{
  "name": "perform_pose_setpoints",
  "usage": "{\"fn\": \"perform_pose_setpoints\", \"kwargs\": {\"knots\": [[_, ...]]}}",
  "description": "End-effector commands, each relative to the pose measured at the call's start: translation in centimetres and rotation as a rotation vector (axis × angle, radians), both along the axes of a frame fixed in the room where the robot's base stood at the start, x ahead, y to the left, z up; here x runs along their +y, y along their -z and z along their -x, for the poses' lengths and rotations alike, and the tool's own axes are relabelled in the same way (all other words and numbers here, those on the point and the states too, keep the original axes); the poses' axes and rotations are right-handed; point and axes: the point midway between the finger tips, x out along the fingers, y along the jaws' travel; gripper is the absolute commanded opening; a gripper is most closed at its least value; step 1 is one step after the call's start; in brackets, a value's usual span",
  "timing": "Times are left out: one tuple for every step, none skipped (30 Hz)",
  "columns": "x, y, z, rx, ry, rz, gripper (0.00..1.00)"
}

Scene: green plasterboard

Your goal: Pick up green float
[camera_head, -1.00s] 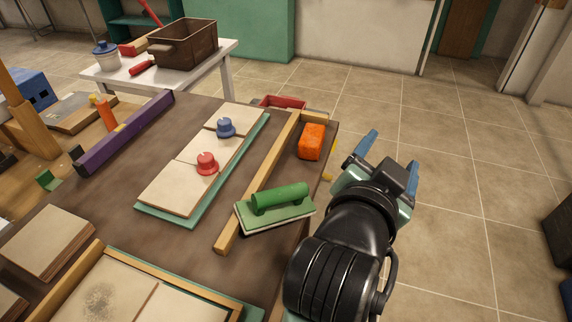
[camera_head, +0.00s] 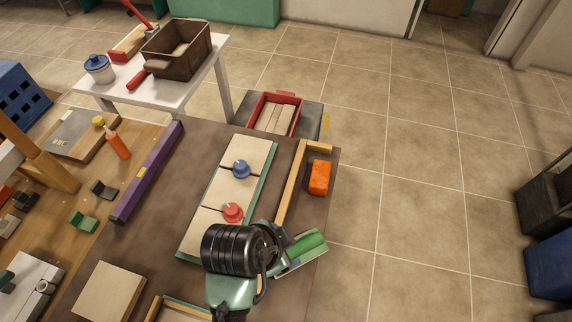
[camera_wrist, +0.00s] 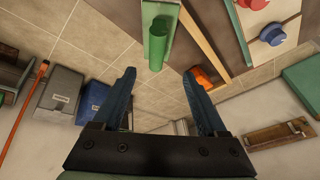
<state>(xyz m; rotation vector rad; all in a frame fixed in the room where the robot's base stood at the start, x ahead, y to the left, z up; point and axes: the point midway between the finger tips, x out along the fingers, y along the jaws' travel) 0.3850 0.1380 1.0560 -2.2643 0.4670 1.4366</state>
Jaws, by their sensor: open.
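The green float (camera_head: 304,250) lies near the right edge of the brown table, partly hidden behind my arm in the head view. In the wrist view the green float (camera_wrist: 158,42) shows at the top, its round green handle hanging in line with the gap between my fingers. My gripper (camera_wrist: 160,80) is open and empty, with its two blue fingers apart and the float beyond their tips.
An orange block (camera_head: 319,177) lies beyond the float at the table edge, with a wooden L-shaped strip (camera_head: 290,187) beside it. A red crate (camera_head: 274,113) stands behind.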

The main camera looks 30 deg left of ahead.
Motion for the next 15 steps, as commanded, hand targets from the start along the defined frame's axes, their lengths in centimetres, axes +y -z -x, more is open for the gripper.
{"fn": "perform_pose_setpoints", "kwargs": {"knots": [[-0.1,0.3,0.1,0.008,0.004,0.003,0.75],[-0.1,0.6,0.0,0.009,0.004,0.004,0.75],[-0.1,1.1,-0.2,0.01,0.005,0.003,0.75],[-0.2,1.6,-0.4,0.01,0.006,0.004,0.75],[-0.2,2.1,-0.6,0.01,0.006,0.004,0.75],[-0.3,2.8,-0.9,0.01,0.005,0.003,0.75],[-0.3,3.3,-1.2,0.01,0.005,0.004,0.75],[-0.3,3.8,-1.5,0.01,0.004,0.003,0.75],[-0.4,4.4,-1.7,0.008,0.004,0.003,0.75],[-0.4,4.9,-1.9,0.008,0.004,0.003,0.75],[-0.4,5.3,-2.2,0.007,0.003,0.003,0.75],[-0.4,5.7,-2.4,0.007,0.003,0.003,0.75],[-0.4,6.0,-2.6,0.006,0.003,0.003,0.75],[-0.4,6.3,-2.7,0.006,0.003,0.003,0.75],[-0.5,6.6,-2.8,0.005,0.002,0.002,0.75]]}}
